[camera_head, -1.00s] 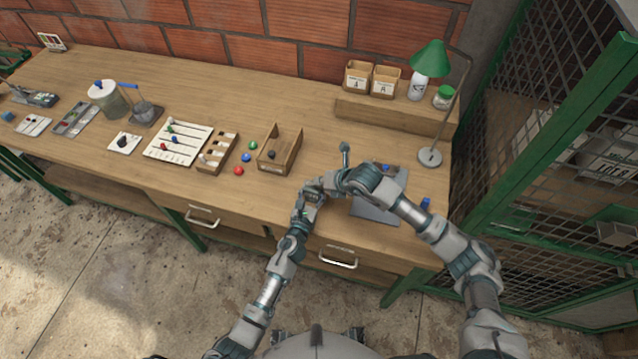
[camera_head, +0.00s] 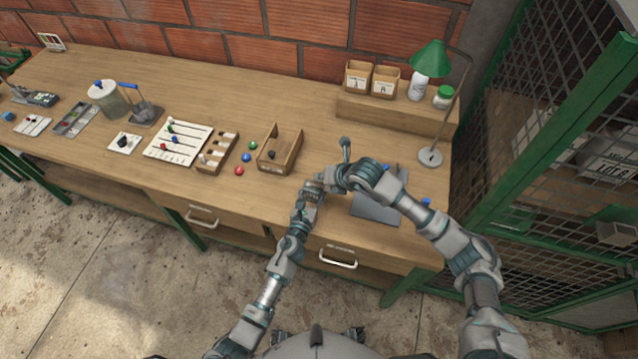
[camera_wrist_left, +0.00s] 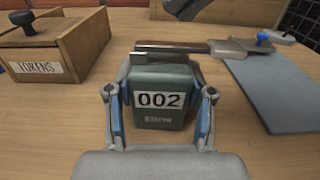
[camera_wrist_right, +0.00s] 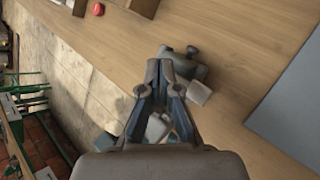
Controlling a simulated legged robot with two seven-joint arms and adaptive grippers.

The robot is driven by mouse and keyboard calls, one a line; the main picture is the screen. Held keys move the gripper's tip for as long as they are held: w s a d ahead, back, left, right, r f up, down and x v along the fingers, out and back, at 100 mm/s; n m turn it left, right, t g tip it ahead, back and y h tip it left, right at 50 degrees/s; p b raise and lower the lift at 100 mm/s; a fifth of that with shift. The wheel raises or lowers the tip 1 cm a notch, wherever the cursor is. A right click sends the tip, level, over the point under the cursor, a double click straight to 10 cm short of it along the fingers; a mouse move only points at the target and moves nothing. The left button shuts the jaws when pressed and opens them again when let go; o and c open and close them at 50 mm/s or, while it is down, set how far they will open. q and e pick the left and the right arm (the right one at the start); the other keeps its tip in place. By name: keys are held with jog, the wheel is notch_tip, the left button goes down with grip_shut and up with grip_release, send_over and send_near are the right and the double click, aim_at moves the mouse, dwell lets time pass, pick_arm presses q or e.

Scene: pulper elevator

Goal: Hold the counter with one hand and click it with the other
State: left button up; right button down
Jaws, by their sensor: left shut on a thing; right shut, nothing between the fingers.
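The counter (camera_wrist_left: 165,90) is a dark grey-green box whose white display reads 002. In the left wrist view it stands upright between the fingers of my left gripper (camera_wrist_left: 160,112), which is shut on its sides. In the right wrist view the counter (camera_wrist_right: 186,68) shows partly behind my right gripper (camera_wrist_right: 166,66), which is shut and empty, its tips overlapping the counter's edge in that view. Whether they touch it I cannot tell. In the head view my left gripper (camera_head: 316,186) and right gripper (camera_head: 334,180) meet at the table's front, and the counter is mostly hidden.
A wooden tokens box (camera_wrist_left: 60,48) stands left of the counter. A grey-blue plate (camera_head: 374,208) lies to the right, partly under my right arm. A lamp (camera_head: 431,60) stands at the back right.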

aim_at(320, 185)
jog(key=shift+a+r, duration=0.1)
jog(key=shift+r, duration=2.25)
pick_arm(q)
jog(key=o, duration=1.3)
